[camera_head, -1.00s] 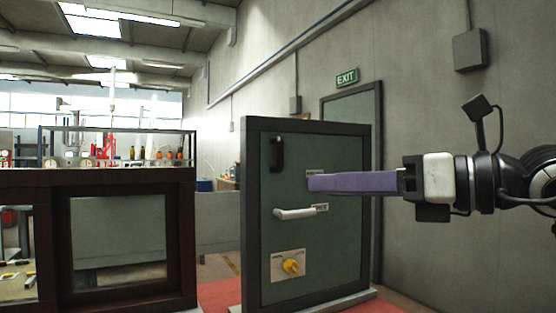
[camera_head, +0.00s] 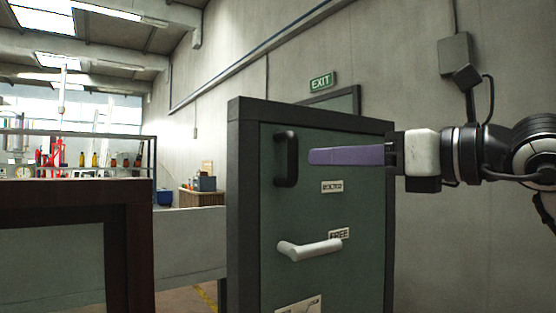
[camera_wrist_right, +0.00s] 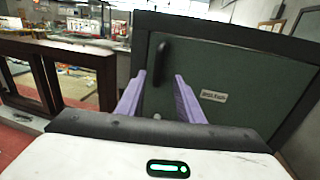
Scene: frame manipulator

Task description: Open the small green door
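The small green door (camera_head: 350,210) stands shut in a dark frame (camera_head: 243,200). It carries a black upright pull handle (camera_head: 286,158) at its upper left and a white lever handle (camera_head: 310,249) below. My right gripper (camera_head: 315,156) has purple fingers reaching left, level with the black handle and just right of it in the head view. In the right wrist view the fingers (camera_wrist_right: 160,80) are apart with nothing between them, and the black handle (camera_wrist_right: 160,62) shows beyond them, left of centre. My left gripper is not in view.
Small white labels (camera_head: 332,187) sit on the door, and a pale plate (camera_head: 299,306) is cut off below. A grey wall (camera_head: 440,200) with an exit sign (camera_head: 321,82) is behind.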

